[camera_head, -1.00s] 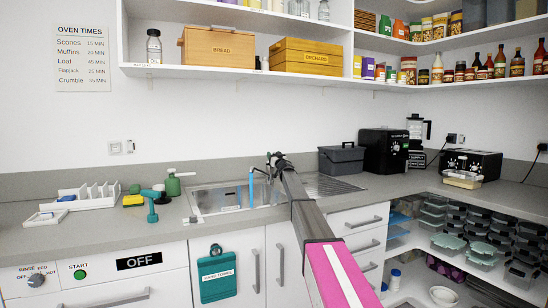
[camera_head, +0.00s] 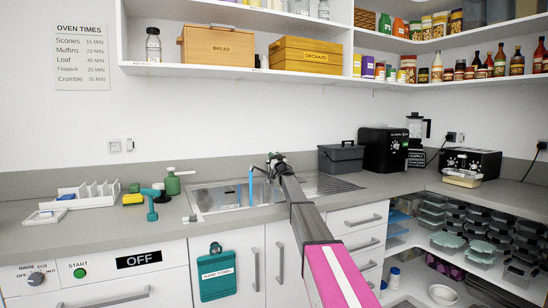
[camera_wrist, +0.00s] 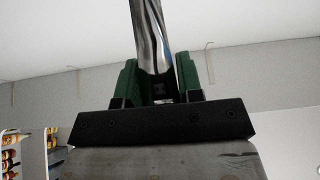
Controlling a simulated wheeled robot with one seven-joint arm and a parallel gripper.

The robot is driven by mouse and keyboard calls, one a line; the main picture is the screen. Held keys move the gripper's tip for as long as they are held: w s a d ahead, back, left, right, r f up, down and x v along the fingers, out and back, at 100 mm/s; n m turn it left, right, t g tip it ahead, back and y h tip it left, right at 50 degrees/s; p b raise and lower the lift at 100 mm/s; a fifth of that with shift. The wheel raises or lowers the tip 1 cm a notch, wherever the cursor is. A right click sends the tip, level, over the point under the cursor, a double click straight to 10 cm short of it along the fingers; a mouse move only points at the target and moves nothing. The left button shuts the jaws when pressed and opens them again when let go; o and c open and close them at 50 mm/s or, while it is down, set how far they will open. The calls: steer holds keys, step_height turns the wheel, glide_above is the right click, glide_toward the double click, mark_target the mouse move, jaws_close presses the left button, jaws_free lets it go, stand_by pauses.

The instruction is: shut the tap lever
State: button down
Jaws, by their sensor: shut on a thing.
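My gripper (camera_head: 275,160) is at the tap behind the sink, at the far end of my outstretched arm. In the wrist view, its green fingers (camera_wrist: 157,75) are shut on a chrome rod, the tap lever (camera_wrist: 150,35), which runs up between them. In the head view my gripper hides most of the tap and lever. A blue stream of water (camera_head: 251,188) falls from the tap into the sink (camera_head: 215,198).
A green pump bottle (camera_head: 173,183), a teal brush (camera_head: 152,205) and a yellow sponge (camera_head: 132,199) stand left of the sink. A grey box (camera_head: 341,159) and a black appliance (camera_head: 384,150) stand to the right. A shelf (camera_head: 220,73) hangs above.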

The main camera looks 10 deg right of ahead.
steer(key=c, duration=0.8)
jaws_free()
steer(key=shift+s+d+f, duration=0.15)
steer(key=shift+s+f, duration=0.15)
steer(key=shift+s, duration=0.2)
steer(key=s+d, duration=0.1)
steer(key=s, duration=0.3)
steer(key=s+d, duration=0.1)
steer(key=s, duration=0.3)
steer(key=s+d+f, duration=0.1)
steer(key=s+d, duration=0.1)
steer(key=s, duration=0.3)
steer(key=shift+d, duration=0.1)
